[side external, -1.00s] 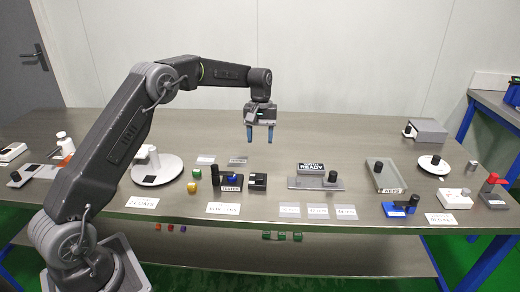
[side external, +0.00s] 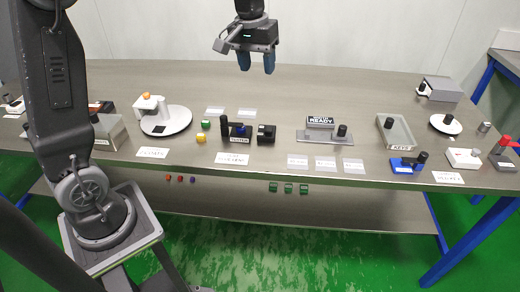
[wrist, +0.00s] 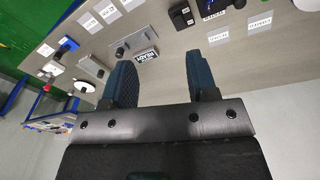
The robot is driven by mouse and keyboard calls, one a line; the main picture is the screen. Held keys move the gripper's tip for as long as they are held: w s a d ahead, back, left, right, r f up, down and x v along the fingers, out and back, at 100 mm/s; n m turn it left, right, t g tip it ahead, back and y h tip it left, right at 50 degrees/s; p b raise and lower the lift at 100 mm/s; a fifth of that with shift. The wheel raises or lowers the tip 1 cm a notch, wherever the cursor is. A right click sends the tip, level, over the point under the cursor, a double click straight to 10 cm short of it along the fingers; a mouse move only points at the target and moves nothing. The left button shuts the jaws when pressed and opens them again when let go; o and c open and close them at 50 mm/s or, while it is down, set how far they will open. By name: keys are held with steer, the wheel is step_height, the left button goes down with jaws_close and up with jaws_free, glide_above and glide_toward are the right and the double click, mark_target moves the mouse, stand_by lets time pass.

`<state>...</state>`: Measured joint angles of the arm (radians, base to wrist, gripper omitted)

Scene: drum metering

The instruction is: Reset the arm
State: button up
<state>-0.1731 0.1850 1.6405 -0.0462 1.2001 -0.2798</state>
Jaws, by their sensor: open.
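My gripper (side external: 257,62) hangs above the back of the table in the side external view, fingers pointing down. Its two blue fingers are apart with nothing between them. In the wrist view my gripper (wrist: 165,85) also shows empty, with the tabletop beyond the fingers. The fingers touch nothing on the table.

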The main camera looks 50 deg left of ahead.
steer(key=s+d+m+t, duration=0.2)
steer(key=s+d, duration=0.1)
steer(key=s, duration=0.8)
steer(key=s+d+f+m+t, duration=0.1)
steer(key=s+d+m+t, duration=0.1)
steer(key=s, duration=0.9)
steer(key=shift+s+d+f+m, duration=0.2)
steer(key=shift+d+f+m, duration=0.05)
steer(key=shift+d+m, duration=0.55)
steer(key=shift+w, duration=0.15)
